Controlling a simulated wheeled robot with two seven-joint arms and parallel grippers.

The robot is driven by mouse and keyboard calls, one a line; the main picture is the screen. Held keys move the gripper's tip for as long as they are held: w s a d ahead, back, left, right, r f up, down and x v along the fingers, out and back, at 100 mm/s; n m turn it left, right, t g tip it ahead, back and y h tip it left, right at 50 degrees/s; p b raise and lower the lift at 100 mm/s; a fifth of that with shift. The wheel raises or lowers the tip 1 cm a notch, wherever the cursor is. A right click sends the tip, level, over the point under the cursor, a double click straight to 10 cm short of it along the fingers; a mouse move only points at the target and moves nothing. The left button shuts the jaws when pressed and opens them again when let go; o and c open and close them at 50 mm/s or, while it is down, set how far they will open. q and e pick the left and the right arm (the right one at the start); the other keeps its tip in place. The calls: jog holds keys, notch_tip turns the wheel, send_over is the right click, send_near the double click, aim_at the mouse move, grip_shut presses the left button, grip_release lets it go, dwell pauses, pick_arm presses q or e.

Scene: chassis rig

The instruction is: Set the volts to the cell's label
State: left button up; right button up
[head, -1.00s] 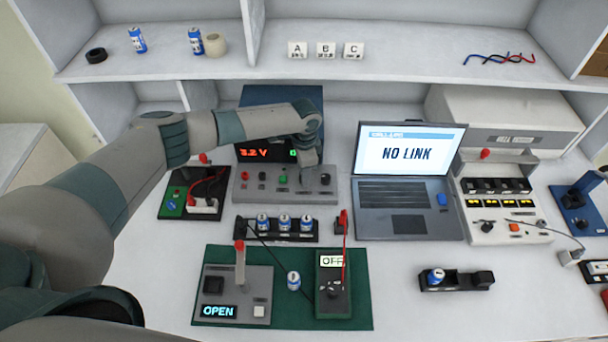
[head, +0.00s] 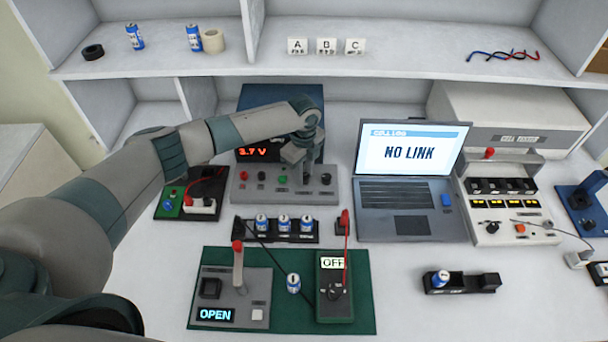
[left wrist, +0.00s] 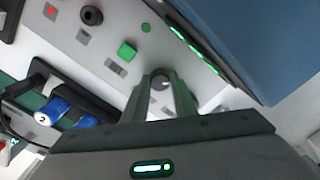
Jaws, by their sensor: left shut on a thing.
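The power supply (head: 236,190) is a grey panel with knobs and a green button in front of a blue box (head: 260,97). Its red display (head: 254,152) reads 3.7 V; the part right of that is hidden by my arm. My left gripper (head: 303,172) points down over the panel's right part. In the left wrist view its fingers (left wrist: 162,92) are shut on a dark round knob (left wrist: 161,80) with a light mark. Cells with blue wrappers (head: 284,224) stand in a black holder; one cell (left wrist: 50,109) shows a 2. My right gripper is not in view.
A laptop (head: 410,195) reading NO LINK stands to the right. On the green mat (head: 363,300) are a box reading OPEN (head: 238,284), a meter (head: 334,308) marked OFF and a lone cell (head: 293,283). A black holder (head: 462,284) with one cell lies right.

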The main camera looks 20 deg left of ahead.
pick_arm(q)
jog(key=m+b, duration=0.1)
jog(key=m, duration=0.3)
jog(key=shift+w+m, duration=0.1)
jog(key=shift+m, duration=0.2)
jog(key=m+b, duration=0.1)
jog(key=m, duration=0.3)
jog(key=shift+b, duration=0.3)
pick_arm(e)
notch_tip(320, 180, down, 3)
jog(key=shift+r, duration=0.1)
pick_arm(q)
jog(key=shift+r, duration=0.1)
jog(key=o, duration=1)
jog(key=shift+o, duration=0.2)
jog(key=shift+r, duration=0.1)
notch_tip(320, 180, up, 17)
jog(key=b, duration=0.3)
jog(key=shift+a+b, duration=0.15)
jog(key=shift+b, duration=0.25)
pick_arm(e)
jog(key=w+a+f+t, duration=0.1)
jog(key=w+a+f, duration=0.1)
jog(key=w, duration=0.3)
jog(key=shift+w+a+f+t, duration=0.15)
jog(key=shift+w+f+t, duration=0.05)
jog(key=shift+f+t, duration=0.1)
